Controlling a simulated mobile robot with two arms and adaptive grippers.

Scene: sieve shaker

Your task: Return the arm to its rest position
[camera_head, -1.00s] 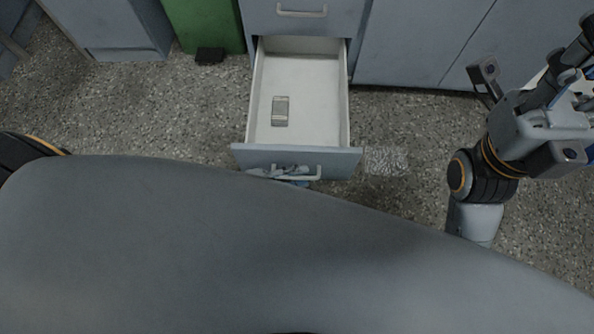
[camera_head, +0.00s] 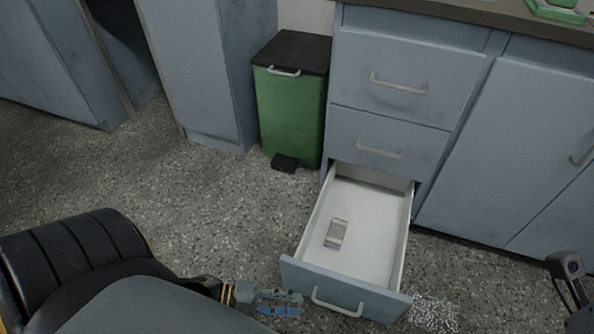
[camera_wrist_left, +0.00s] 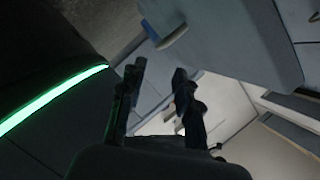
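My left gripper (camera_head: 278,302) is low in the head view, left of the open bottom drawer's front. It is apart from the drawer handle (camera_head: 338,303). In the left wrist view its two fingers (camera_wrist_left: 158,75) stand apart with nothing between them, and the drawer front (camera_wrist_left: 235,40) is beyond them. Part of my right gripper (camera_head: 568,285) shows at the right edge; the rest is cut off, so its opening cannot be told.
The bottom drawer (camera_head: 385,240) is pulled out over the floor, with a small clear-and-grey item (camera_head: 335,234) inside. A green bin (camera_head: 290,115) with a dark lid stands left of the drawers. Blue-grey cabinets (camera_head: 520,150) line the back. Speckled floor (camera_head: 200,210) is free at left.

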